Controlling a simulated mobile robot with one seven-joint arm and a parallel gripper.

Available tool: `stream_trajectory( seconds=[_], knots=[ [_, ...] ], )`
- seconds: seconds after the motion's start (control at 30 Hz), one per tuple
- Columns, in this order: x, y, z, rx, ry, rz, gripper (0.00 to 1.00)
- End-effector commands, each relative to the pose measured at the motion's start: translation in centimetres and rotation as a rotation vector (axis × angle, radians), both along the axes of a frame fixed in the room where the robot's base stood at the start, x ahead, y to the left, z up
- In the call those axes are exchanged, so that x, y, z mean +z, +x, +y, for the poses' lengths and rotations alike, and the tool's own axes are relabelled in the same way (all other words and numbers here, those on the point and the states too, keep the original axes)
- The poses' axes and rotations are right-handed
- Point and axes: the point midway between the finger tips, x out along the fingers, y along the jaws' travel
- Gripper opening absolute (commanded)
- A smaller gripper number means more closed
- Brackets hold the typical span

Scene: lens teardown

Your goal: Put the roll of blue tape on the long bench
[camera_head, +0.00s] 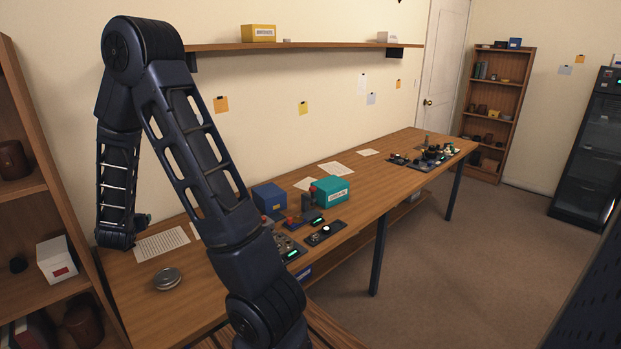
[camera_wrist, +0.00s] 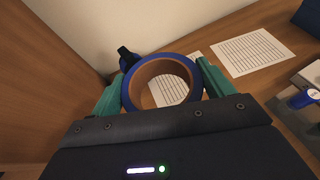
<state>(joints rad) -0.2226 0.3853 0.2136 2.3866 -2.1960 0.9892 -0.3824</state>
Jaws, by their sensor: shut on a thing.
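The roll of blue tape (camera_wrist: 128,88) has a blue outside and a brown core. In the wrist view it sits between the green fingers of my gripper (camera_wrist: 162,84), which is shut on it. A printed sheet shows through its hole, so the roll is over the left end of the long bench (camera_head: 205,300). I cannot tell whether the roll touches the bench.
Near my gripper, a printed sheet (camera_head: 162,245) and a round grey tin (camera_head: 167,279) lie on the bench. A dark blue object (camera_wrist: 128,58) stands behind the roll. Blue (camera_head: 269,197) and teal (camera_head: 330,191) boxes and devices stand further right. A shelf unit (camera_head: 60,215) borders the left.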

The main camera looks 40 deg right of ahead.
Motion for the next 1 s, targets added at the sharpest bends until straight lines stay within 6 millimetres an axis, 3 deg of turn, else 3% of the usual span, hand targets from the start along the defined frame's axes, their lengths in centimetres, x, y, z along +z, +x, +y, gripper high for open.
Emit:
stream_trajectory(
  seconds=[0.1, 0.33, 0.8, 1.0],
  knots=[
    [-0.7, 3.3, -2.8, 0.009, 0.000, 0.000, 0.56],
    [-1.5, 7.5, -6.8, 0.036, 0.000, 0.000, 0.56],
    [-2.5, 11.0, -12.1, 0.055, 0.000, -0.001, 0.56],
    [-2.2, 11.5, -12.6, 0.023, -0.001, -0.001, 0.56]
  ],
)
